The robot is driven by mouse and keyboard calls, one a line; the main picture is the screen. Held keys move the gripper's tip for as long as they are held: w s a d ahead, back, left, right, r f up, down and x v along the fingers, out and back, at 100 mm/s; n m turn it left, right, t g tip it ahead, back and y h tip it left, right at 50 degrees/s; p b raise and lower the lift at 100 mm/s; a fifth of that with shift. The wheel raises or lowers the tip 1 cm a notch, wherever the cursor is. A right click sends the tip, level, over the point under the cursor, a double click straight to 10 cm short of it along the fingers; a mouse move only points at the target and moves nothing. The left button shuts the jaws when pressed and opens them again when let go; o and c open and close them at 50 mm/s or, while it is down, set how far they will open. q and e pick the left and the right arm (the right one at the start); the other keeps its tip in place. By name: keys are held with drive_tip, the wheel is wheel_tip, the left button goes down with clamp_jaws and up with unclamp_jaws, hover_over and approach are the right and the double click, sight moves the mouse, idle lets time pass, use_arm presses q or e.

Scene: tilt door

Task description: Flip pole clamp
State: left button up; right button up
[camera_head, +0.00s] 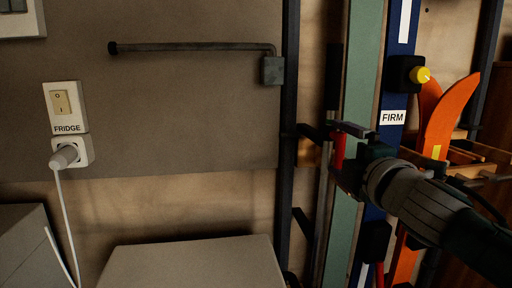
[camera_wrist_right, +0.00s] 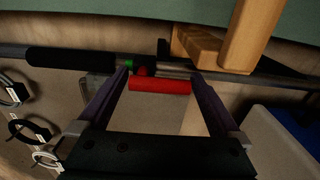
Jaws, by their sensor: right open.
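A thin metal pole (camera_head: 321,205) with a black grip (camera_head: 332,78) stands upright just left of a green board. Its red clamp lever (camera_head: 338,148) shows at my right gripper (camera_head: 350,152). In the right wrist view the pole with its black grip (camera_wrist_right: 85,60) runs across the picture, and the red lever (camera_wrist_right: 160,86) lies between the fingers of my right gripper (camera_wrist_right: 160,74). The fingers are open, with gaps on both sides of the lever. A small green part (camera_wrist_right: 128,63) shows beside the lever. My left gripper is not in view.
The green board (camera_head: 362,75), a blue board labelled FIRM (camera_head: 400,45) and orange skis (camera_head: 452,115) stand close on the right. A dark upright post (camera_head: 288,130) is left of the pole. A grey panel with a bar handle (camera_head: 195,47) fills the left.

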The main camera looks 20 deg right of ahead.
drive_tip(key=shift+s+a, duration=0.15)
drive_tip(key=shift+s, duration=0.35)
drive_tip(key=v, duration=0.9)
drive_tip(key=shift+p, duration=0.45)
drive_tip(key=shift+w, duration=0.1)
drive_tip(key=s+a+r+m+g+y+p, duration=0.1)
drive_tip(key=s+a+r+m+g+p, duration=0.3)
drive_tip(key=s+p, duration=0.4)
drive_tip(key=s+a+r+m+g+y+p, duration=0.2)
drive_tip(key=s+a+r+m+g+p, duration=0.1)
drive_tip(key=s+a+m+g+p, duration=0.3)
drive_tip(key=s+a+r+m+g+y+p, duration=0.1)
drive_tip(key=s+a+r+m+g+p, duration=0.25)
drive_tip(key=s+p, duration=0.55)
wheel_tip(320, 180, up, 36)
drive_tip(key=p, duration=3.6)
drive_tip(key=shift+w+f, duration=0.25)
drive_tip(key=shift+w, duration=0.25)
